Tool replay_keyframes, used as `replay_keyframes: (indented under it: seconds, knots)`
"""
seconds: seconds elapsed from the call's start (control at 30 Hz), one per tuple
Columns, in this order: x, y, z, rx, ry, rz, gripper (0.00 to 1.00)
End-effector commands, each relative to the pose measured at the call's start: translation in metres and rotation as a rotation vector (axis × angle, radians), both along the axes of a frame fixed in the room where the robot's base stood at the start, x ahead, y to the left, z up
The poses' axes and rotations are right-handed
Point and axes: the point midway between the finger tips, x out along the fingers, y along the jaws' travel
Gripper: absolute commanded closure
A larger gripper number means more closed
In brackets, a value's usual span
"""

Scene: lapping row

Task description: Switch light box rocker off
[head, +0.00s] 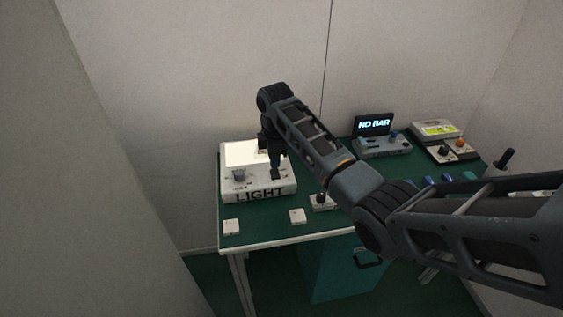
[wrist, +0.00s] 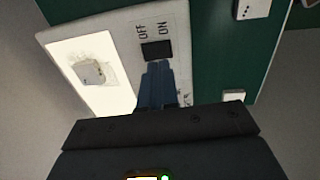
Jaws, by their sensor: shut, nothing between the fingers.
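The light box (head: 248,186) is a pale box with LIGHT on its front edge, at the left of the green bench. Its top panel (head: 238,152) glows white, and the glow also shows in the wrist view (wrist: 72,58). The black rocker (wrist: 157,50) has OFF and ON printed beside it, OFF to the left and ON to the right. My gripper (head: 276,176) points down over the box, shut and empty. In the wrist view its fingertips (wrist: 158,68) lie just below the rocker; I cannot tell whether they touch. The rocker's tilt is unclear.
A knob-like piece (head: 240,175) sits on the box. Small white blocks (head: 231,226) and (head: 297,215) lie along the bench's front edge. A NO BAR display unit (head: 374,125) and a unit with a lit green screen (head: 438,129) stand at the back right.

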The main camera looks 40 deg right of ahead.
Motion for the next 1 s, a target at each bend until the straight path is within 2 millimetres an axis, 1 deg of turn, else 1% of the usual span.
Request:
replay_keyframes:
  seconds: [0.3,0.4,0.5,0.6,0.7,1.0]
  knots:
    - [-0.006,0.003,0.058,-0.001,-0.004,-0.001,1.00]
    - [-0.008,0.004,0.074,0.000,-0.004,-0.001,1.00]
    - [-0.009,0.005,0.086,0.000,-0.002,-0.002,1.00]
    - [-0.010,0.005,0.094,0.000,-0.002,-0.002,1.00]
    - [-0.011,0.006,0.097,0.000,0.000,-0.002,1.00]
    - [-0.011,0.005,0.097,0.000,0.000,-0.002,1.00]
